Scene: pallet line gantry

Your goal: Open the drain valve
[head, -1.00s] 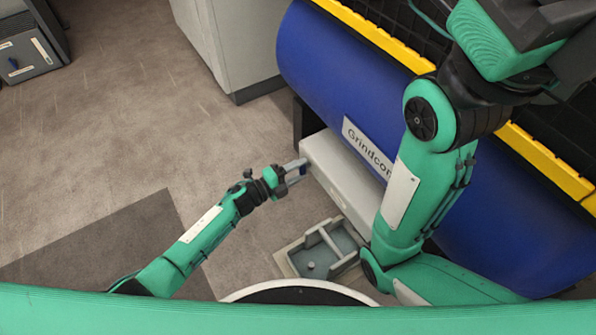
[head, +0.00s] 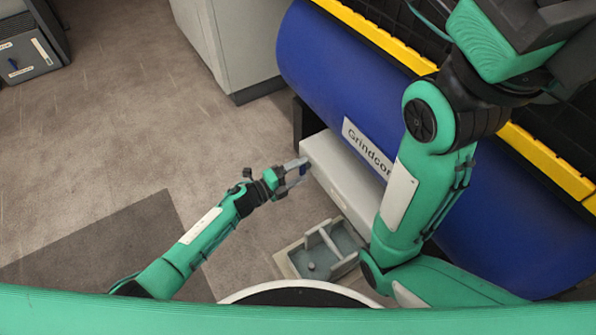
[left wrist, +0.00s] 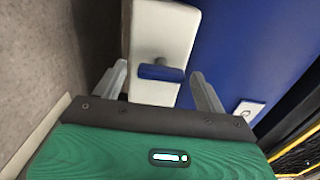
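A blue valve handle (left wrist: 160,73) sits on a short stem on the pale grey box (left wrist: 150,30) in the left wrist view, lying crosswise. The same handle (head: 302,170) shows small at the box's left end in the head view. My left gripper (head: 298,173) is at that end, and its fingers are spread. In the left wrist view the left gripper (left wrist: 158,85) has one finger on each side of the handle, with a visible gap to each.
A large blue drum (head: 330,65) with a label plate (head: 367,148) lies behind the box. A grey tray with a divider (head: 323,252) stands on the floor below. A pale cabinet (head: 235,45) stands at the back.

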